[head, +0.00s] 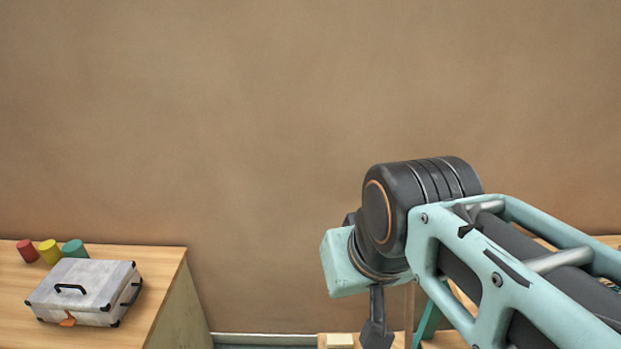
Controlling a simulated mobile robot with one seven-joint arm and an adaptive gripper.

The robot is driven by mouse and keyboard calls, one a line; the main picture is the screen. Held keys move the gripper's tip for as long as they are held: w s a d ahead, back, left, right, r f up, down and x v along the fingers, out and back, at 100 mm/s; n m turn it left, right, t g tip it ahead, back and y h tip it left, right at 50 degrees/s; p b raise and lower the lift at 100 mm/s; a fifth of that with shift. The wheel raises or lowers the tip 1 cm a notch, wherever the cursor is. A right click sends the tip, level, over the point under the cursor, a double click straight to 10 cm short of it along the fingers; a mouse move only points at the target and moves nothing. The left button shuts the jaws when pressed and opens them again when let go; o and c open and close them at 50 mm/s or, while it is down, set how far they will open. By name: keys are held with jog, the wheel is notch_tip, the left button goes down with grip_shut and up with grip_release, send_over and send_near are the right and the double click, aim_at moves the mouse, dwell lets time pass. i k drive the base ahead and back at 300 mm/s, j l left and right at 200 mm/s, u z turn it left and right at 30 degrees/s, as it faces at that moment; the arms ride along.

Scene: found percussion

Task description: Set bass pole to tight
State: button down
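My arm reaches in from the right in the head view, with its wrist bent downward. A dark part of my gripper (376,334) hangs below the wrist at the bottom edge. Its fingers are mostly cut off or overlapping, so I cannot tell whether it is open or shut, or whether it holds anything. I cannot make out a bass pole for sure. A thin upright wooden strip (409,312) shows just right of the gripper, partly hidden by my arm; I cannot tell what it belongs to. No tight marking is visible.
A wooden-topped bench (165,268) stands at left with a grey latched case (85,285) and red (28,251), yellow (50,252) and teal (76,250) cylinders. A pale block (339,340) lies at the bottom edge. Floor shows between the benches; a brown wall (220,120) stands behind.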

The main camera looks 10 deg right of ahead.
aim_at(409, 287)
jog(key=l+z, duration=0.1)
jog(key=z, duration=0.35)
jog(key=l+z, duration=0.1)
jog(key=z, duration=0.4)
jog(key=u, duration=0.35)
jog(key=j+u, duration=0.15)
jog(key=u, duration=0.55)
jog(key=j+z, duration=0.1)
jog(key=z, duration=1.05)
jog(key=k+j+u, duration=0.1)
jog(key=k, duration=0.25)
jog(key=j, duration=0.1)
